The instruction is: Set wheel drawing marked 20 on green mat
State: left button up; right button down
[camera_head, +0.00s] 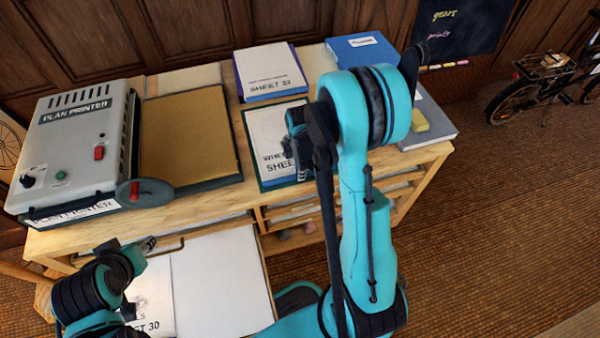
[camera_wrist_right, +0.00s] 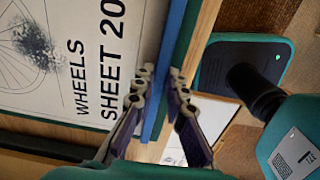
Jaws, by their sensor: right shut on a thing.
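The wheel drawing, a white sheet on a blue-edged board (camera_head: 265,130), is at the table's front middle, partly hidden by my right arm. In the right wrist view its print reads WHEELS SHEET 20 (camera_wrist_right: 100,75). The dark green mat (camera_head: 282,187) shows as a rim around and under the board. My right gripper (camera_head: 290,150) is shut on the board's edge, with its fingers (camera_wrist_right: 160,95) on either side of the blue edge. I cannot tell whether the board rests fully on the mat. My left gripper (camera_head: 148,244) is at lower left, over the open drawer; its jaws are unclear.
A grey plan printer (camera_head: 75,140) and a brown board (camera_head: 185,135) fill the table's left. Another drawing, SHEET 33 (camera_head: 268,70), lies behind. A blue book (camera_head: 360,50) is at back right. An open drawer (camera_head: 225,280) in front holds white sheets, one ending in 30.

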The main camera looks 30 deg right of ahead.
jog(key=c, duration=1.6)
grip_release()
jog(key=shift+o, duration=0.2)
jog(key=shift+r, duration=0.1)
notch_tip(320, 180, up, 11)
jog(key=p, duration=0.4)
jog(key=s+a+r+m+t, duration=0.7)
jog(key=s+a+r+m, duration=0.3)
jog(key=r+m, duration=0.3)
jog(key=shift+s+a+r+m, duration=0.35)
jog(key=shift+s+m, duration=0.2)
jog(key=shift+m, duration=0.65)
